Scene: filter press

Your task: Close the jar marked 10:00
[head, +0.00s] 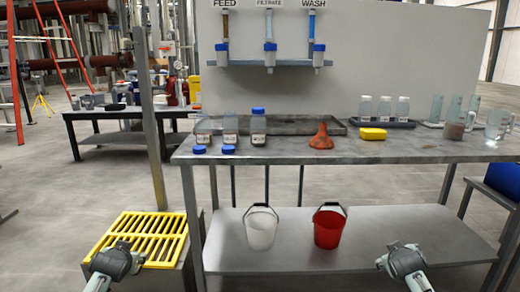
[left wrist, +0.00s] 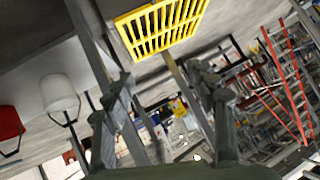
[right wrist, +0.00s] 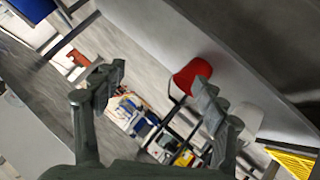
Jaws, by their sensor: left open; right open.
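Three labelled jars stand at the left of the bench top in the head view: a left jar (head: 203,131), a middle jar (head: 230,129) and a right jar (head: 258,130) with a blue cap on. The label times are too small to read. Two loose blue caps lie before the uncapped jars, a left cap (head: 199,150) and a right cap (head: 228,150). My left gripper (head: 118,260) is open and empty, low over the yellow grate. My right gripper (head: 403,260) is open and empty, low in front of the lower shelf.
The bench (head: 450,152) also holds an orange funnel (head: 321,138), a yellow block (head: 373,134), a dark rack (head: 383,124) of several bottles, and clear jugs (head: 493,124). A white bucket (head: 261,230) and red bucket (head: 328,229) stand on the lower shelf. A yellow grate (head: 150,226) lies left.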

